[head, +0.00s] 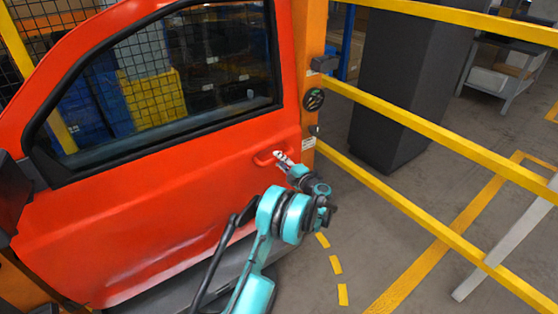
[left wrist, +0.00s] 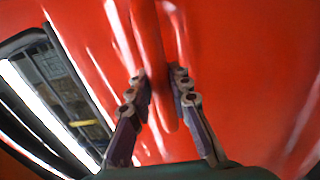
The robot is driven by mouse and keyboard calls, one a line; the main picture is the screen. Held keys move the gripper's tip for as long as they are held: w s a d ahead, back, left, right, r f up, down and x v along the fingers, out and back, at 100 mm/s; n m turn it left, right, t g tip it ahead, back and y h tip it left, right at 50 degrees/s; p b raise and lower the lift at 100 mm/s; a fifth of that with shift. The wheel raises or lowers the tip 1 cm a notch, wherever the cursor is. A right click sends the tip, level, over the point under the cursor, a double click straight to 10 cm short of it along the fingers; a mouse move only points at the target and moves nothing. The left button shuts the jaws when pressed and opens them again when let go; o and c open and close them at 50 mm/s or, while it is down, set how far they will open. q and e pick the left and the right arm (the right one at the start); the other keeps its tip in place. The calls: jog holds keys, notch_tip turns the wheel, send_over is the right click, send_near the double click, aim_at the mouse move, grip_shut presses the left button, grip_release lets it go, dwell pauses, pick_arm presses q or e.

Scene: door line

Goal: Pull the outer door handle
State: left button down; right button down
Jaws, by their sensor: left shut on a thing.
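The red car door (head: 150,225) fills the left of the head view, with its window above. Its red outer handle (head: 264,158) sits near the door's right edge. My left gripper (head: 281,158) is at the handle, and its arm reaches up from below. In the left wrist view the two fingers of my left gripper (left wrist: 160,92) stand on either side of the red handle bar (left wrist: 153,55), shut on it. The part of the handle behind the fingers is hidden. My right gripper is in neither view.
An orange post (head: 308,75) stands right beside the door's edge. Yellow rails (head: 430,130) run across the right side, with a dark grey column (head: 405,85) behind them. A grey floor with yellow lines is open at the lower right.

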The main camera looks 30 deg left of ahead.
pick_arm(q)
jog(key=shift+w+a+f, duration=0.1)
jog(key=shift+w+a, duration=0.15)
jog(key=shift+a, duration=0.2)
dwell(0.3)
grip_release()
dwell(0.4)
jog(key=b+v, duration=0.1)
jog(key=v, duration=0.8)
dwell(0.4)
